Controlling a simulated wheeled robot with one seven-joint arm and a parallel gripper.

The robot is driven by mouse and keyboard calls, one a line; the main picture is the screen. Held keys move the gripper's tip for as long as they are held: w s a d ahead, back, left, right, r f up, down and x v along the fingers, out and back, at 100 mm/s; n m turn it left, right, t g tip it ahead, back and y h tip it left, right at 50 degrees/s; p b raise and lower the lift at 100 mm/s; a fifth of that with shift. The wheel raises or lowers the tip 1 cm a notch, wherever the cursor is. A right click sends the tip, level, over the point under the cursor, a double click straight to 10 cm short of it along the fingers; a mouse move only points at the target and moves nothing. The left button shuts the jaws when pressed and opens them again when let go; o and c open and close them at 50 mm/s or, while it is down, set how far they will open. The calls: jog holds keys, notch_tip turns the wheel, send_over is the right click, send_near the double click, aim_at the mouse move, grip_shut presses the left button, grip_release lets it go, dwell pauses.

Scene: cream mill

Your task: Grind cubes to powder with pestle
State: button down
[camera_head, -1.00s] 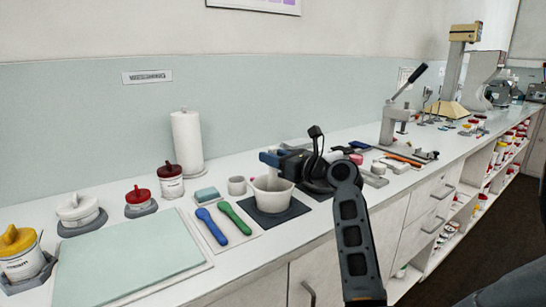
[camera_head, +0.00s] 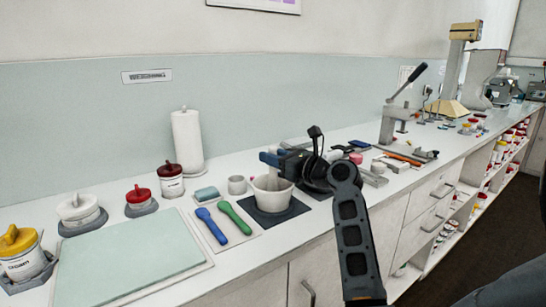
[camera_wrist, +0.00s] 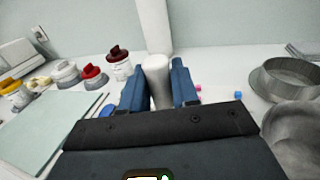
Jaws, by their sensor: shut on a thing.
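The cream mortar (camera_head: 272,198) stands upright on a dark square mat (camera_head: 290,212) on the bench. The pale pestle (camera_wrist: 158,72) is upright between the blue fingers of my gripper (camera_wrist: 159,88), which is shut on it. In the head view, my gripper (camera_head: 271,159) is just above the mortar, and the pestle's lower part reaches down into the bowl. The mortar's inside is too small to make out in the head view, so I cannot tell cubes from powder. The mortar is hidden in the wrist view.
A blue spoon (camera_head: 212,226) and a green spoon (camera_head: 235,218) lie left of the mortar. A small grey cup (camera_head: 237,185) and a paper roll (camera_head: 187,143) stand behind. Lidded jars (camera_head: 77,209) and a pale green board (camera_head: 128,252) are at left. A lever press (camera_head: 395,122) stands right.

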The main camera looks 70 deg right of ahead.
jog(key=shift+f, duration=0.3)
